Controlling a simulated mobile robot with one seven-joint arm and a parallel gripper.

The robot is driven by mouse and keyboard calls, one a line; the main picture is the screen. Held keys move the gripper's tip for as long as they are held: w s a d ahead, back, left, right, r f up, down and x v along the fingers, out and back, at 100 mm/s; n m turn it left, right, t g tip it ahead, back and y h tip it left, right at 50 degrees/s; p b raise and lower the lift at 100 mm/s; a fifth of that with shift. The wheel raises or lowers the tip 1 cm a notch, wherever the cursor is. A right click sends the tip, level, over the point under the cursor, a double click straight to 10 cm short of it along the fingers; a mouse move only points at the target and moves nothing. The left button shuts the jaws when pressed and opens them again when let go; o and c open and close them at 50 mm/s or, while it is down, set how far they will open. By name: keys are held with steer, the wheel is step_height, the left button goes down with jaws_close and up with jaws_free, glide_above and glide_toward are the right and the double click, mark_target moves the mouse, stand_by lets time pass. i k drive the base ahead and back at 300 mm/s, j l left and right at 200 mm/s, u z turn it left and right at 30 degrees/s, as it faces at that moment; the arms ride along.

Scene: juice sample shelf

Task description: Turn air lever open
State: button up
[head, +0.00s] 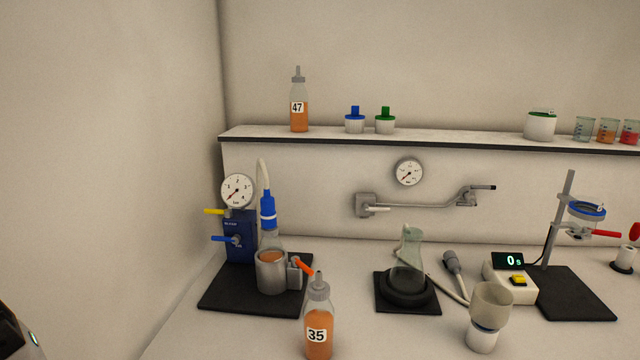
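A blue valve block (239,250) stands at the back left of the bench, with a round pressure gauge (237,190) on top. A yellow lever (214,211) sticks out to the left near its top, and a blue lever (224,239) sticks out to the left lower down. Both look roughly level. The lettering on the block is too small to read, so I cannot tell which is the air lever. A bottle with orange juice (270,240) stands in a metal holder (272,275) beside the block, under a blue filling head (267,208). My gripper's fingers are not in view.
A juice bottle marked 35 (318,335) stands in front of the holder's orange handle (303,266). A flask (408,252) sits on a dark stand to the right. A wall closes the left side; a shelf (420,139) runs above. Bench left of 35 is clear.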

mark_target(236, 238)
steer(key=i+l+u, duration=0.2)
steer(key=i+u, duration=0.25)
steer(key=i+l+u, duration=0.25)
steer(key=u, duration=0.25)
steer(key=l, duration=0.1)
